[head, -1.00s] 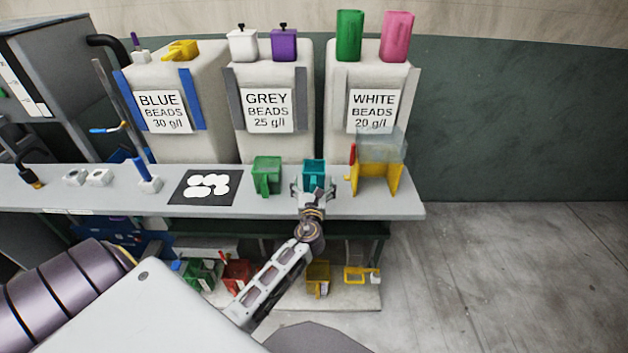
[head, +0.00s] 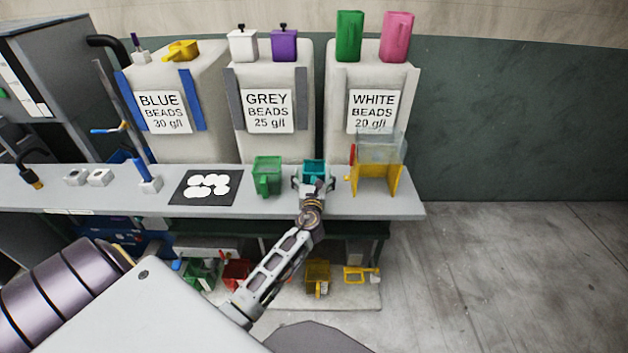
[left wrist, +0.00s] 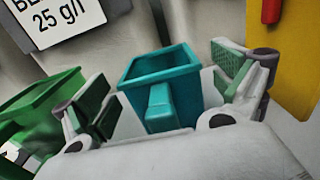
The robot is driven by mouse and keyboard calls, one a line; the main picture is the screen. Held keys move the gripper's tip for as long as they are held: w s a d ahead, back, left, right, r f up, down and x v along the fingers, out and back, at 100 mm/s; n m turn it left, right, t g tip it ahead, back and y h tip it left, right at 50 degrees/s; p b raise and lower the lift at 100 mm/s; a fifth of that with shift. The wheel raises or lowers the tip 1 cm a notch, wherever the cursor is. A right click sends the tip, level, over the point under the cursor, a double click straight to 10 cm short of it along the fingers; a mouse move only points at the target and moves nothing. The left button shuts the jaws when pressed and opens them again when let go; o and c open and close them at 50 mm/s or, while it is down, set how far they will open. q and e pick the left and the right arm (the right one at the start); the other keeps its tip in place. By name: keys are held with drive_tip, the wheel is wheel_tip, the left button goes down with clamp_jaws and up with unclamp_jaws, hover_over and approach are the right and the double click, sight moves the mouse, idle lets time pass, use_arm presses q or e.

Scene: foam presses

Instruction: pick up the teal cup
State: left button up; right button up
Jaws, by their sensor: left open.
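The teal cup (head: 314,169) stands upright on the bench shelf. In the left wrist view the teal cup (left wrist: 165,85) shows its square open top and its handle facing the camera. My left gripper (head: 312,184) is at the cup's near side in the head view. In the left wrist view the left gripper (left wrist: 168,85) is open, with one green-padded finger on each side of the cup. Gaps show between the fingers and the cup walls. The gripper hides the cup's lower part in the head view. My right gripper is not in view.
A green cup (head: 267,176) stands just left of the teal cup. A yellow stand with a clear box (head: 378,170) is close on the right. Bead containers (head: 270,110) rise behind. A black mat with white discs (head: 206,187) lies further left.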

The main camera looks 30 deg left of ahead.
use_arm(q)
drive_tip(key=shift+x, duration=1.05)
drive_tip(key=shift+w+a, duration=0.1)
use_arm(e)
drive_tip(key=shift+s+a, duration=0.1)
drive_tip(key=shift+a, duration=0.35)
use_arm(q)
drive_tip(key=shift+c, duration=0.2)
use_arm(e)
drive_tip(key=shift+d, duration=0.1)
